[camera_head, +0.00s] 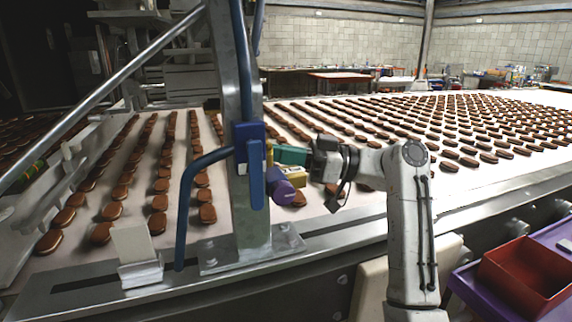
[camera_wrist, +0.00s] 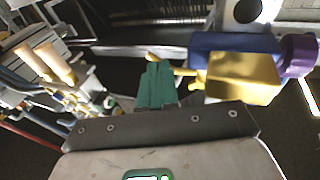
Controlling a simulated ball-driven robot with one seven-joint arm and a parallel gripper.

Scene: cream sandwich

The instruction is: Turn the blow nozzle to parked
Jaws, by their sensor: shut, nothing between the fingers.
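A fitting on the upright metal post has a blue block (camera_head: 250,140), a yellow block (camera_head: 295,177) and a purple knob (camera_head: 280,190). In the wrist view the blue block (camera_wrist: 235,42), yellow block (camera_wrist: 243,78) and purple knob (camera_wrist: 299,55) are at the upper right. A thin yellow bar (camera_wrist: 178,70) runs left from the fitting behind my fingers; I take it to be the nozzle's lever, but cannot be sure. My gripper (camera_head: 279,155) has green fingers, shut and empty, beside the fitting. In the wrist view the gripper (camera_wrist: 157,66) overlaps the bar; contact is unclear.
The metal post (camera_head: 238,100) stands on the conveyor's front rail. A bent blue pipe (camera_head: 188,205) is left of it. Rows of brown sandwiches cover the white belt (camera_head: 330,207). A red bin (camera_head: 525,275) is at lower right. A pale upright plate (camera_head: 132,244) is on the rail.

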